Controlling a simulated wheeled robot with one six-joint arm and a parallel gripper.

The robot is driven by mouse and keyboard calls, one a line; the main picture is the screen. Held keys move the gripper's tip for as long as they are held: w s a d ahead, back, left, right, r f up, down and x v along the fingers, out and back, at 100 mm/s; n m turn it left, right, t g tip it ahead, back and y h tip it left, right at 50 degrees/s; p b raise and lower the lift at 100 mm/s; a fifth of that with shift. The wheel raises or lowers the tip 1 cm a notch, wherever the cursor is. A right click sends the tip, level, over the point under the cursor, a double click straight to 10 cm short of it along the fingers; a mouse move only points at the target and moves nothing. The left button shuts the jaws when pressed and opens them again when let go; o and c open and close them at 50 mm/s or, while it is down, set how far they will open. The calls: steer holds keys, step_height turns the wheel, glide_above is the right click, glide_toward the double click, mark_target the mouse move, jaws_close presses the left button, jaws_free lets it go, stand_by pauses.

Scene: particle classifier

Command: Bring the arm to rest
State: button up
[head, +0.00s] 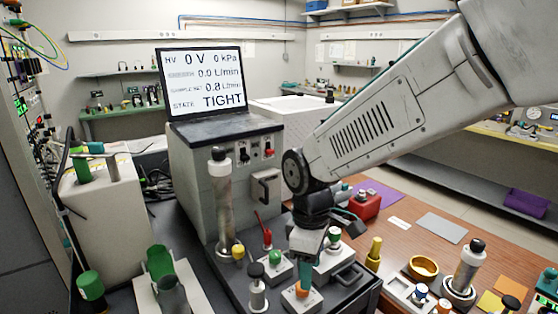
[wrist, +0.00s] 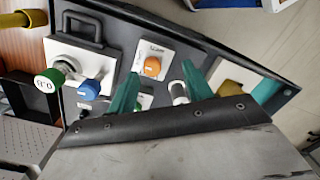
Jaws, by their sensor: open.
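My gripper (head: 305,257) hangs pointing down over the dark panel in front of the grey instrument, just above an orange knob (head: 303,289) on a white block. In the wrist view, its two teal fingers (wrist: 160,69) are spread apart with nothing held between them. The orange knob (wrist: 152,66) shows beyond the gap between the fingertips. My arm reaches in from the upper right, bent at the elbow. I cannot tell the exact gap between the fingertips and the knob.
The instrument's screen (head: 205,80) reads 0 V, 0 kPa and TIGHT. A tall metal cylinder (head: 222,200), a red lever (head: 267,236), a green knob (head: 275,257) and a black-topped post (head: 257,285) stand close left.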

steer(key=s+d+r+m+t, duration=0.1)
steer(key=s+d+r+m, duration=0.4)
steer(key=s+d, duration=0.3)
steer(key=s+d+r+m+t, duration=0.1)
steer(key=s+d+r+m, duration=0.3)
steer(key=s+d+m, duration=0.4)
steer(key=s+d, duration=0.1)
steer(key=d, duration=0.2)
steer(key=shift+s+d+r, duration=0.15)
steer(key=shift+d+r, duration=0.2)
stand_by(3.5)
